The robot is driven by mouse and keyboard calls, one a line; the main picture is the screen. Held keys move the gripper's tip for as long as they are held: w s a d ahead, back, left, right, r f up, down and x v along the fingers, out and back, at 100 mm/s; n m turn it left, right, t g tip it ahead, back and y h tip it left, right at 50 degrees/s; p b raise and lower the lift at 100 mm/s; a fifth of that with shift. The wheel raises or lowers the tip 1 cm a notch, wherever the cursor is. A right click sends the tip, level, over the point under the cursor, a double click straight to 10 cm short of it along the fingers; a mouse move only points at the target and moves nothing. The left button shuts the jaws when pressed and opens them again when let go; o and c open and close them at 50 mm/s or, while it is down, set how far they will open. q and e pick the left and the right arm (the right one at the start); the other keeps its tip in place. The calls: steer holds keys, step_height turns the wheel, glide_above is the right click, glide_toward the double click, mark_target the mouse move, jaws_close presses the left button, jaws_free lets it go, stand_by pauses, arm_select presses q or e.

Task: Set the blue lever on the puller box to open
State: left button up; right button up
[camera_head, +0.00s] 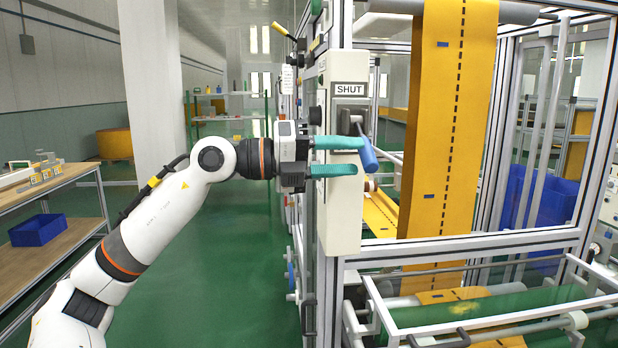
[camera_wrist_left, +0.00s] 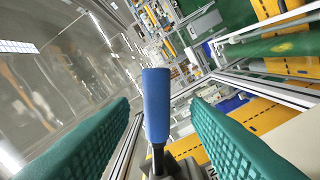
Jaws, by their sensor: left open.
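The puller box (camera_head: 342,215) is a tall cream box on the machine frame, with a label (camera_head: 349,89) reading SHUT near its top. Its blue lever (camera_head: 368,156) hangs down from a dark mount below the label, tilted slightly to the right. My left gripper (camera_head: 358,157) is at the lever, its teal fingers open, one above the other. In the left wrist view the lever's blue handle (camera_wrist_left: 157,105) stands between the two spread fingers, with gaps visible on both sides. My right gripper is not in view.
An orange felt web (camera_head: 448,120) runs down inside the metal frame (camera_head: 488,246) to the right of the box. A wooden bench (camera_head: 60,258) with a blue bin (camera_head: 39,230) stands at far left. Green floor between is clear.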

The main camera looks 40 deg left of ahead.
arm_select(q)
steer(key=b+v, duration=0.4)
steer(key=v, duration=0.2)
stand_by(0.6)
